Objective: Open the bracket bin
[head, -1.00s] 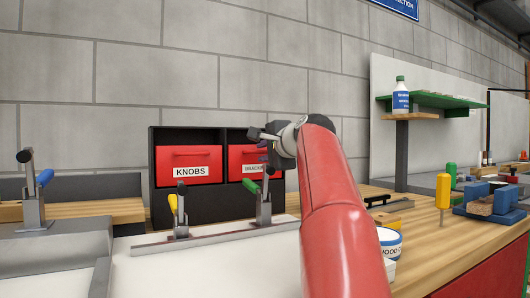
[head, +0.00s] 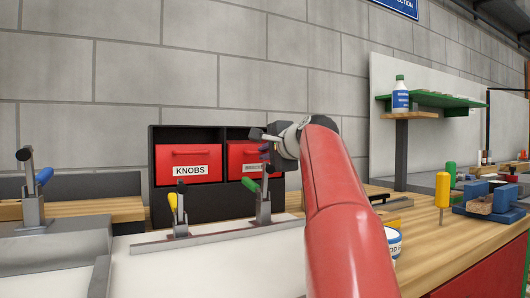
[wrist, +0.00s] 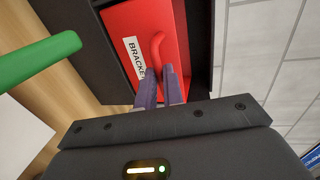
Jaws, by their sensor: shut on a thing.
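The bracket bin (head: 238,158) is a red bin with a white label in the right bay of a black cabinet. My gripper (head: 264,146) is in front of its right part and hides some of its front. In the wrist view the bin's red front (wrist: 125,22) shows the start of the label and a red curved handle (wrist: 156,44). The fingers of my gripper (wrist: 160,74) are closed on the lower end of this handle. How far the bin stands out of its bay is hard to tell.
The black cabinet (head: 190,205) also holds the red knobs bin (head: 188,160) on the left. A green-handled clamp (head: 262,200) and a yellow-handled clamp (head: 178,215) stand in front. The green handle (wrist: 38,62) is near my gripper in the wrist view.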

